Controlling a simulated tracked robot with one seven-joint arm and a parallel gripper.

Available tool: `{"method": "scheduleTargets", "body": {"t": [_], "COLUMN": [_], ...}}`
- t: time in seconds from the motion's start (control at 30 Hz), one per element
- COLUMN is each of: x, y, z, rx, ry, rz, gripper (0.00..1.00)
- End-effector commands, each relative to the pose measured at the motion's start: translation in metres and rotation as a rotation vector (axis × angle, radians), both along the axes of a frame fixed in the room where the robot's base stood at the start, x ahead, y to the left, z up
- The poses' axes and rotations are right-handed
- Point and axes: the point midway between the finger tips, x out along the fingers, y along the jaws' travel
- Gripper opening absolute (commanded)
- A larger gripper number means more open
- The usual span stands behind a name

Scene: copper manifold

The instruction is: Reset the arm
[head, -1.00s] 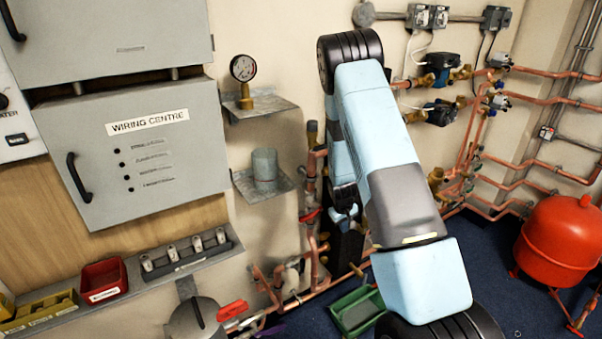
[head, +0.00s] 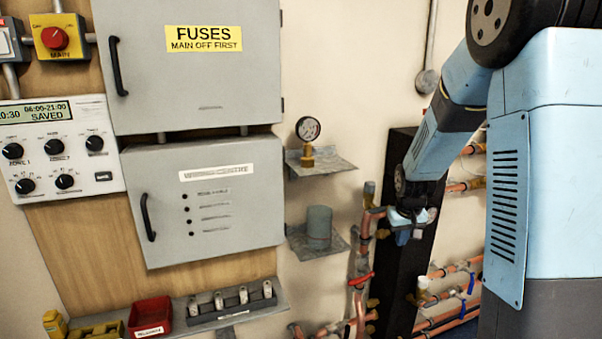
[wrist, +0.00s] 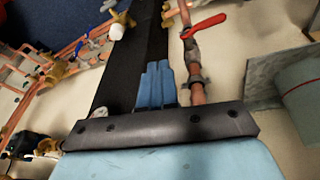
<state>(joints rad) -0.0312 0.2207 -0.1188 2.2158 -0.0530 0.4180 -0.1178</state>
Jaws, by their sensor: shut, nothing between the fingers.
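My arm hangs down on the right side of the head view. My gripper (head: 404,236) is at its lower end, in front of a black column and beside copper pipes. In the wrist view my gripper (wrist: 157,75) shows two blue fingers close together, with nothing between them. The fingers point toward the black column (wrist: 130,60) and a copper pipe with a red lever (wrist: 205,24). I cannot tell from these views whether they touch anything.
A pressure gauge (head: 308,130) and a grey cylinder (head: 318,224) stand on small wall shelves left of my gripper. Grey cabinets (head: 212,205) and a control panel (head: 60,150) are on the left. A red bin (head: 151,317) sits on the lower shelf.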

Motion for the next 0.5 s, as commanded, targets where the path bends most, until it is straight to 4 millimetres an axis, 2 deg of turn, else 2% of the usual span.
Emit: {"method": "scheduleTargets", "body": {"t": [0.03,0.2,0.5], "x": [-0.008,-0.037,-0.096], "y": [0.002,0.009,0.021], "z": [0.016,0.058,0.120], "rx": [0.006,0.026,0.055], "ry": [-0.014,-0.040,-0.086], "rz": [-0.003,-0.013,-0.029], "gripper": [0.00,0.00,0.00]}}
